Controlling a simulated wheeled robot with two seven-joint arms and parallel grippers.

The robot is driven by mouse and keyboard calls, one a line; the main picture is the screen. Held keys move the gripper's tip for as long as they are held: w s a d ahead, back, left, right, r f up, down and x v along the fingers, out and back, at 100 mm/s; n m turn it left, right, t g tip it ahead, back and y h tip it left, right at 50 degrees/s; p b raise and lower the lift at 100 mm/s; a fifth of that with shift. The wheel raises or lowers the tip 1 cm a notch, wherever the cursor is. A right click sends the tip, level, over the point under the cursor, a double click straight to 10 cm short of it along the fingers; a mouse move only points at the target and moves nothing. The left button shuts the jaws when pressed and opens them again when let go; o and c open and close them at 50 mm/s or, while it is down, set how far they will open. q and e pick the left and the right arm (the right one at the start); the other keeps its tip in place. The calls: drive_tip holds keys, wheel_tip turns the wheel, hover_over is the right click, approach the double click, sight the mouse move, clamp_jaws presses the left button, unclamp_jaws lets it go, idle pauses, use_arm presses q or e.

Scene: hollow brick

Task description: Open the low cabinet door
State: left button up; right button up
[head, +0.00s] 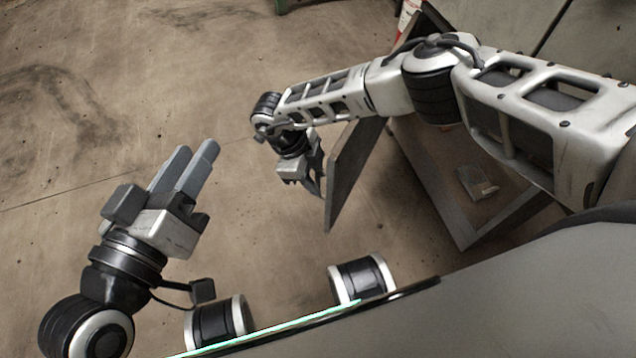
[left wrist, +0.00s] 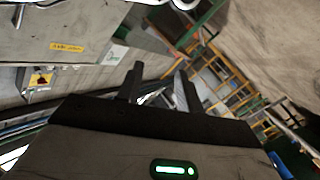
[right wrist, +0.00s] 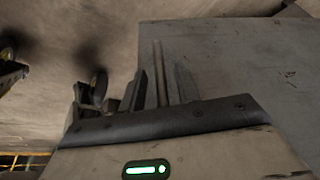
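The low cabinet (head: 455,222) stands at the right in the head view, seen from above. Its grey door (head: 350,165) is swung out at an angle, and the inside shows behind it. My right gripper (head: 314,184) is at the outer side of the door, near its free edge. In the right wrist view its fingers (right wrist: 162,88) are apart, with a thin upright strip (right wrist: 158,70) between them. I cannot tell if they touch it. My left gripper (head: 190,158) is over bare floor at the left, open and empty; its parted fingers also show in the left wrist view (left wrist: 159,85).
A small flat box (head: 477,183) lies inside the cabinet. My right arm reaches across above the cabinet and hides part of it. A red and white object (head: 408,14) stands behind the cabinet. The concrete floor (head: 230,80) left of the door is clear.

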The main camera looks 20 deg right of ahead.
drive_tip(key=shift+x, duration=0.9)
drive_tip(key=shift+f, duration=0.15)
use_arm(q)
drive_tip(key=shift+w+a+r+m+t, duration=0.1)
drive_tip(key=shift+w+r+m+t, duration=0.25)
drive_tip(key=shift+r, duration=0.35)
drive_tip(key=shift+f, duration=0.1)
use_arm(e)
clamp_jaws()
